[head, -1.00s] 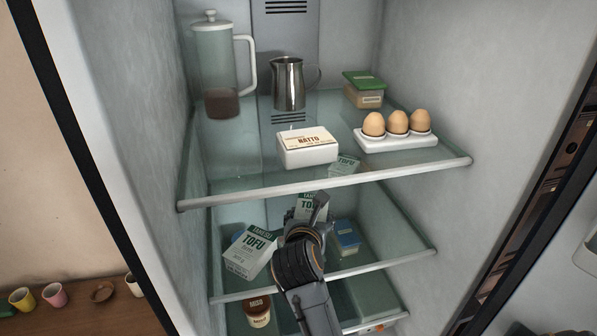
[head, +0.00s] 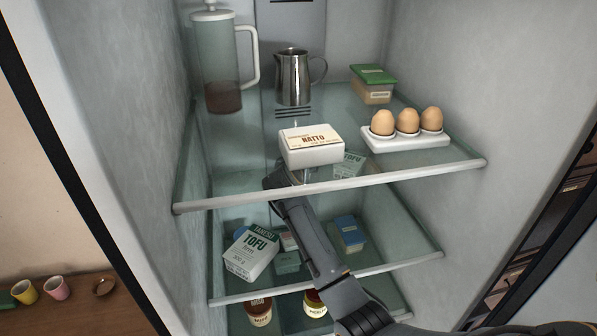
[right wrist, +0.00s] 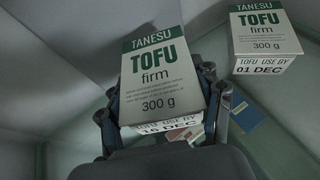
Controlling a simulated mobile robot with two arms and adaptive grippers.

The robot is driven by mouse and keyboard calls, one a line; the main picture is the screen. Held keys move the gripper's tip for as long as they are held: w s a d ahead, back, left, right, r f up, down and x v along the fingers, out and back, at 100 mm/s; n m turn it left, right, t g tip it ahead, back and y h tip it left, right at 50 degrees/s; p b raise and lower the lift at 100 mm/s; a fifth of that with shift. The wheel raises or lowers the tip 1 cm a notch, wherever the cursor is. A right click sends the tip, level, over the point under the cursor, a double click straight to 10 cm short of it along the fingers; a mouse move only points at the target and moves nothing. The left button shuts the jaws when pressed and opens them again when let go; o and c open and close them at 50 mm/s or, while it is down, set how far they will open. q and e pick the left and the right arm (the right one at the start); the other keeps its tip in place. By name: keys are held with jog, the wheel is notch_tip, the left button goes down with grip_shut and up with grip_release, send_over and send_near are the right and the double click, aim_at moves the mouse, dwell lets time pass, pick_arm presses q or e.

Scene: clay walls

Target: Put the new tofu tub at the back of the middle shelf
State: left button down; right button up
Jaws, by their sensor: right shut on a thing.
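My right gripper (head: 274,180) reaches deep over the middle shelf (head: 400,262), partly seen through the glass above. In the right wrist view it (right wrist: 160,92) is shut on a white tofu tub with a green band (right wrist: 158,75); its date is partly covered. The natto and arm hide this tub in the head view, and I cannot tell whether it touches the shelf. A second tofu tub (right wrist: 265,32), dated 01 DEC, is to its right; it also shows through the glass (head: 349,163). A third tofu tub (head: 250,252) sits turned at the front left. My left gripper is not in view.
The top shelf (head: 430,172) holds natto (head: 311,147), eggs on a tray (head: 407,130), a steel jug (head: 293,78), a pitcher (head: 222,65) and a green-lidded box (head: 373,84). A blue-lidded box (head: 349,232) stands right of my arm. Jars (head: 258,310) are below.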

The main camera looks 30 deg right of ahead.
jog(key=shift+w+d+r, duration=0.1)
jog(key=shift+w+r, duration=0.05)
jog(key=shift+w, duration=0.25)
jog(key=shift+f, duration=0.2)
notch_tip(320, 180, down, 2)
jog(key=shift+f, duration=0.65)
jog(key=o, duration=1)
jog(key=shift+f, duration=0.15)
jog(key=o, duration=0.4)
jog(key=shift+s, duration=0.1)
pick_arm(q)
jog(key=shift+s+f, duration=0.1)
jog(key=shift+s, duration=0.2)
pick_arm(e)
jog(key=shift+o, duration=0.2)
